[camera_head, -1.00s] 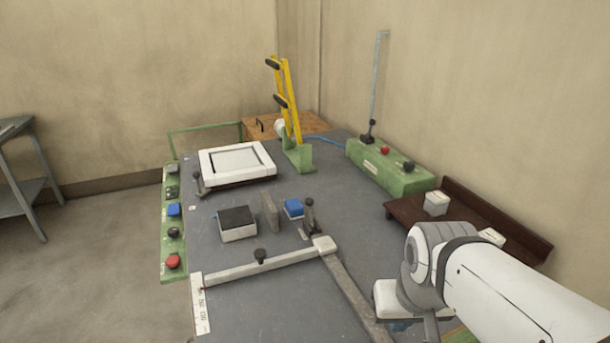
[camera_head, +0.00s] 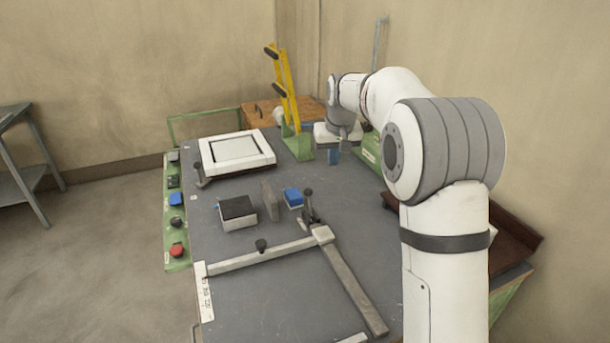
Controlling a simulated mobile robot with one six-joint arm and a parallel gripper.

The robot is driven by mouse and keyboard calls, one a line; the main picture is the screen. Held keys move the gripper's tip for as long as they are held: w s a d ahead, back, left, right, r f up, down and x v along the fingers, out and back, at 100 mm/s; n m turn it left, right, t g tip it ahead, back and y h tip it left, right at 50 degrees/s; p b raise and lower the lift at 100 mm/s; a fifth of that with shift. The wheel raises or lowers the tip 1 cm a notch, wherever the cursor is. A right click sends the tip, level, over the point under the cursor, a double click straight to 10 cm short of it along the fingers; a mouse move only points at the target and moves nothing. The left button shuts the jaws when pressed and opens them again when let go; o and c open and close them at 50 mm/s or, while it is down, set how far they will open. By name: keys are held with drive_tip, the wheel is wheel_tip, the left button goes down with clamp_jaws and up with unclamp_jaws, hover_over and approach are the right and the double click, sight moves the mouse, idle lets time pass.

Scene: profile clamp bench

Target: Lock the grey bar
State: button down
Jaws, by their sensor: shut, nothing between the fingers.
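A long grey bar (camera_head: 355,292) lies on the dark bench top, running from the middle toward the front right. Its far end meets a pale block at one end of a lighter rail (camera_head: 250,257), which carries a black knob (camera_head: 262,245). A lever with a black ball knob (camera_head: 308,203) stands upright beside that corner. I cannot tell whether it is locked. My gripper (camera_head: 334,156) is at the back of the bench, beside the foot of the yellow frame, well away from the bar.
A yellow frame (camera_head: 284,88) stands behind. A green button panel (camera_head: 176,215) lines the left edge. My arm hides much of the right side.

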drive_tip(key=w+a+f+p, duration=0.1)
drive_tip(key=w+a+f, duration=0.2)
drive_tip(key=w, duration=0.3)
drive_tip(key=w+a+f+n, duration=0.1)
drive_tip(key=w+a+f, duration=0.3)
drive_tip(key=w, duration=0.3)
drive_tip(key=shift+w+a+f+p, duration=0.15)
drive_tip(key=shift+f+p, duration=0.1)
drive_tip(key=shift+p, duration=0.1)
drive_tip(key=p, duration=0.4)
hover_over(309, 203)
drive_tip(key=w, duration=0.4)
wheel_tip(309, 203, down, 9)
drive_tip(key=shift+s+a+f, duration=0.2)
drive_tip(key=shift+s+a, duration=0.05)
drive_tip(key=shift+a, duration=0.2)
drive_tip(key=shift+s+f+b, duration=0.1)
drive_tip(key=shift+f+b, duration=0.05)
drive_tip(key=shift+b, duration=0.4)
